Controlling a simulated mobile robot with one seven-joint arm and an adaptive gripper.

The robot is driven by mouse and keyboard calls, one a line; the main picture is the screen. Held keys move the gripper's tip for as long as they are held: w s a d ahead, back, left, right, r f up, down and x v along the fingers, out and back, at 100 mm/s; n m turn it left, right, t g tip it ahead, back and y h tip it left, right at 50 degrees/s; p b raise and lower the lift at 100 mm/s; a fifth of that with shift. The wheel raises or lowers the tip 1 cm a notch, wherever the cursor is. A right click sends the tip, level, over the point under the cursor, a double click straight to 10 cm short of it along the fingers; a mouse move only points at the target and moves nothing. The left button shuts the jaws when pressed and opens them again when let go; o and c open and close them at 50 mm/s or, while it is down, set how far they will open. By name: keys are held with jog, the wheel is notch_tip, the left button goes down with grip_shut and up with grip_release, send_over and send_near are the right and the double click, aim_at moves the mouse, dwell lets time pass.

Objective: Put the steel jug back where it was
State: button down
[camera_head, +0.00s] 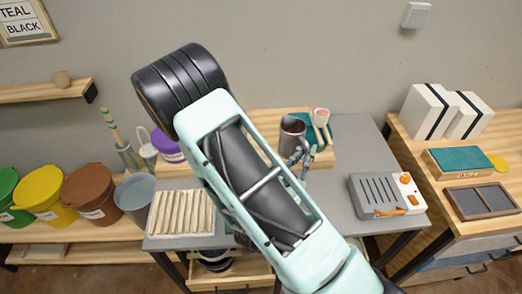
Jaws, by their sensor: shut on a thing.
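The steel jug (292,130) is a grey metal vessel with a brownish inside, upright near the middle of the picture. My gripper (302,156) is at the jug's lower right side and shut on it. My arm covers much of the table to the left of the jug. Whether the jug's base touches the wooden board behind it or hangs above it cannot be told.
A teal mat (327,143) with a small cup (321,116) and wooden tools lies right behind the jug. A ribbed rack (181,213) and an orange-knobbed device (386,196) stand on the grey table (340,176). Buckets stand left; an open drawer (250,270) is below.

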aim_at(286, 142)
jog(key=b, duration=0.3)
jog(key=w+a+f+b, duration=0.1)
jog(key=b, duration=0.3)
jog(key=shift+w+a+b, duration=0.1)
jog(key=shift+a+b, duration=0.2)
jog(key=b, duration=0.3)
jog(key=shift+w, duration=0.25)
jog(key=w+f+b, duration=0.1)
jog(key=w, duration=0.1)
jog(key=w+a+f+b, duration=0.1)
jog(key=w, duration=0.1)
jog(key=w+a+f+b, duration=0.1)
jog(key=w, duration=0.1)
jog(key=shift+w+a+f+b, duration=0.2)
jog(key=shift+w+b, duration=0.1)
jog(key=shift+w, duration=0.1)
jog(key=w+a+f+b, duration=0.1)
jog(key=w+f+b, duration=0.3)
jog(key=f+b, duration=0.2)
jog(key=shift+a+f+b, duration=0.25)
jog(key=shift+f+b, duration=0.1)
jog(key=shift+f, duration=0.8)
jog(key=shift+w, duration=0.1)
